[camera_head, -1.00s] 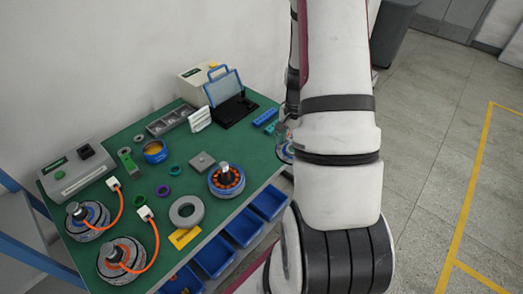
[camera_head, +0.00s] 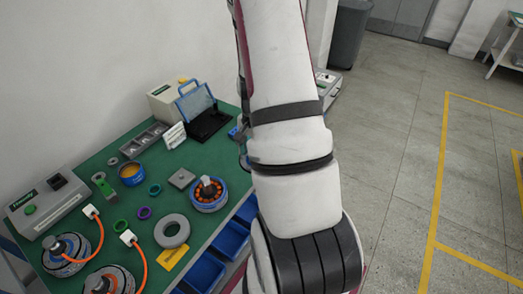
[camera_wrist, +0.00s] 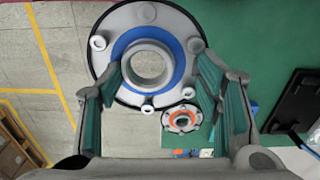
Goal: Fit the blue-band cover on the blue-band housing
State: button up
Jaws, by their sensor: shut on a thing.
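The blue-band cover (camera_wrist: 117,75), a grey disc with a blue ring, a centre hole and small white bosses, fills the top middle of the wrist view. My gripper (camera_wrist: 162,78) is shut on it, its green-padded fingers at either side of the hub. The cover is held above the mat's edge and the floor. The blue-band housing (camera_head: 208,205) stands on the green mat in the head view, with orange coils and a light shaft on top. The cover is apart from it.
An orange-ringed disc (camera_wrist: 182,121) lies below the cover in the wrist view. A grey ring (camera_head: 172,231), a grey block (camera_head: 182,178) and an orange-filled bowl (camera_head: 132,174) share the mat. Two cabled motors stand front left. Blue bins (camera_head: 205,270) line the front edge.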

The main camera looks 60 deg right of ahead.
jog(key=b, duration=0.4)
send_over(204, 178)
jog(key=shift+w+d, duration=0.25)
jog(key=shift+w, duration=0.2)
jog(key=shift+w+a+f+b, duration=0.1)
jog(key=shift+a+f+b, duration=0.05)
jog(key=shift+f+b, duration=0.6)
jog(key=shift+f, duration=0.75)
jog(key=shift+f, duration=0.1)
jog(key=shift+f+b, duration=0.7)
jog(key=shift+f, duration=0.75)
jog(key=shift+f+b, duration=0.6)
jog(key=shift+f, duration=0.55)
jog(key=shift+f, duration=0.15)
jog(key=shift+f+b, duration=0.5)
jog(key=shift+f, duration=0.35)
